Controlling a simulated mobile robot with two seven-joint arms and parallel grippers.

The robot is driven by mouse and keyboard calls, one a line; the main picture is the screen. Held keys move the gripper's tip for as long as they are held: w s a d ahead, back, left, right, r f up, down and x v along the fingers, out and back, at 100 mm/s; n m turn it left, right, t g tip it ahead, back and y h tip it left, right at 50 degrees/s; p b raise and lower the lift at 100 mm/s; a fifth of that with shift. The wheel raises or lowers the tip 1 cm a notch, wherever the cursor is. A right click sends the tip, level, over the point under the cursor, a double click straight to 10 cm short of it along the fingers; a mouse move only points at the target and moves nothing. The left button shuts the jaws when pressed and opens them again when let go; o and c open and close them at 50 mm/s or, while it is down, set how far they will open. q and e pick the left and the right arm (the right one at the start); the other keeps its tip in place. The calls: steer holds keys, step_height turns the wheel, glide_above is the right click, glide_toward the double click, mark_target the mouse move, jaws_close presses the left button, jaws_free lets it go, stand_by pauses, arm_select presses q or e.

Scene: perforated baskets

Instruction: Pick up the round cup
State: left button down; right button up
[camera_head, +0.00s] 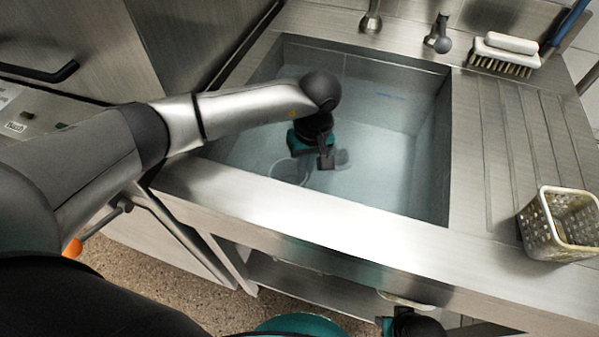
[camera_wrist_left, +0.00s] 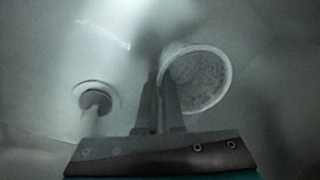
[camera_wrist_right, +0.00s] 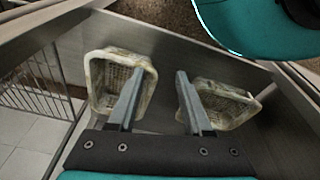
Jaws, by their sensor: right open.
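The round cup (camera_head: 290,172) is pale with a circular rim and sits low in the water-filled sink. In the left wrist view, the round cup (camera_wrist_left: 212,72) has its opening toward the camera. My left gripper (camera_head: 327,160) is down in the sink beside it. The left gripper's fingers (camera_wrist_left: 157,85) are close together, with the cup's near rim edge at their tips. They look shut on that edge, but the water blurs the contact. My right gripper (camera_wrist_right: 155,75) is open and empty, away from the cup, above two perforated baskets.
A round drain (camera_wrist_left: 95,97) lies left of the fingers. The sink's front ledge (camera_head: 300,212) runs below my left arm. A perforated basket (camera_head: 560,225) and a brush (camera_head: 505,55) stand on the counter at right. Two baskets (camera_wrist_right: 120,105) (camera_wrist_right: 228,119) lie on a lower shelf.

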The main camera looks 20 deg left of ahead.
arm_select(q)
steer(key=shift+r, duration=0.6)
steer(key=shift+r+p, duration=1.55)
steer(key=shift+r, duration=2.8)
arm_select(e)
steer(key=s+d+f, duration=0.3)
steer(key=f, duration=0.2)
steer(key=shift+s+f, duration=0.15)
steer(key=shift+s, duration=0.1)
steer(key=shift+d, duration=0.1)
